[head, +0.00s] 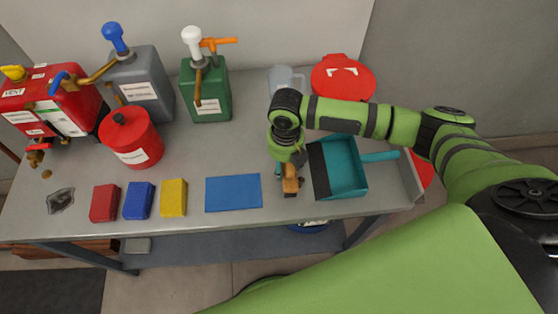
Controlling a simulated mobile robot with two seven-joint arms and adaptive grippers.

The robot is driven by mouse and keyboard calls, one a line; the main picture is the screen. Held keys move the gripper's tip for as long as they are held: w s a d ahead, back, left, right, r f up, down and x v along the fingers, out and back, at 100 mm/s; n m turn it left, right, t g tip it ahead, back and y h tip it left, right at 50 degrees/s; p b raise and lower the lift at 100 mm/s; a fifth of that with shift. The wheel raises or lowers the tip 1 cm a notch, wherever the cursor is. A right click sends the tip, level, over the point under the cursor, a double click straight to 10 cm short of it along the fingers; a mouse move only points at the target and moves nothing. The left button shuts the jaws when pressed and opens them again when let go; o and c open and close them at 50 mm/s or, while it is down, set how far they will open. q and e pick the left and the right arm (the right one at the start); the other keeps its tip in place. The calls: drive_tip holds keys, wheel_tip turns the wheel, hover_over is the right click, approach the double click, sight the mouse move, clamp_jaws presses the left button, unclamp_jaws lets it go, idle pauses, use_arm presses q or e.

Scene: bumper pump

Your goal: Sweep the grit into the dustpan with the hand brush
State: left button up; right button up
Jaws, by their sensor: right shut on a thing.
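The teal dustpan (347,173) lies on the workbench right of centre, its dark lip (318,171) facing left and its handle (380,156) pointing right. My right gripper (289,178) is just left of the lip, low over the bench and pointing down. It is shut on an orange-brown piece, which appears to be the hand brush (291,187); the gripper and wrist hide much of it. I cannot make out grit by the brush or in the pan. My left gripper is not in view.
A blue mat (233,193) lies left of the brush, beside yellow (173,197), blue (139,200) and red (104,203) blocks. Pump cans and a red canister (130,138) stand at the left and back. A clear jug (287,77) and red lid (343,78) are behind my arm.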

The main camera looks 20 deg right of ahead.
drive_tip(key=shift+s+d+p, duration=0.25)
drive_tip(key=shift+d+p, duration=0.05)
drive_tip(key=shift+d, duration=0.5)
drive_tip(key=shift+s+d+p, duration=0.2)
drive_tip(key=shift+d+p, duration=0.1)
drive_tip(key=shift+d, duration=0.45)
drive_tip(key=shift+s+d+p, duration=0.25)
drive_tip(key=shift+d+p, duration=0.05)
drive_tip(key=shift+d, duration=0.5)
drive_tip(key=shift+d, duration=0.1)
drive_tip(key=shift+s+d+r+p, duration=0.15)
drive_tip(key=shift+d+p, duration=0.2)
drive_tip(key=shift+d, duration=0.25)
drive_tip(key=shift+s+d+r+p, duration=0.2)
drive_tip(key=shift+d+p, duration=0.2)
drive_tip(key=shift+d, duration=0.2)
drive_tip(key=shift+s+d+r+p, duration=0.15)
drive_tip(key=shift+d+p, duration=0.2)
drive_tip(key=shift+d, duration=0.25)
drive_tip(key=shift+d, duration=0.1)
drive_tip(key=shift+s+d+p, duration=0.2)
drive_tip(key=shift+s+d, duration=0.05)
drive_tip(key=shift+d, duration=0.5)
drive_tip(key=shift+s+d+p, duration=0.2)
drive_tip(key=shift+d, duration=0.5)
drive_tip(key=shift+s+d+p, duration=0.2)
drive_tip(key=shift+s+d, duration=0.05)
drive_tip(key=shift+d, duration=0.5)
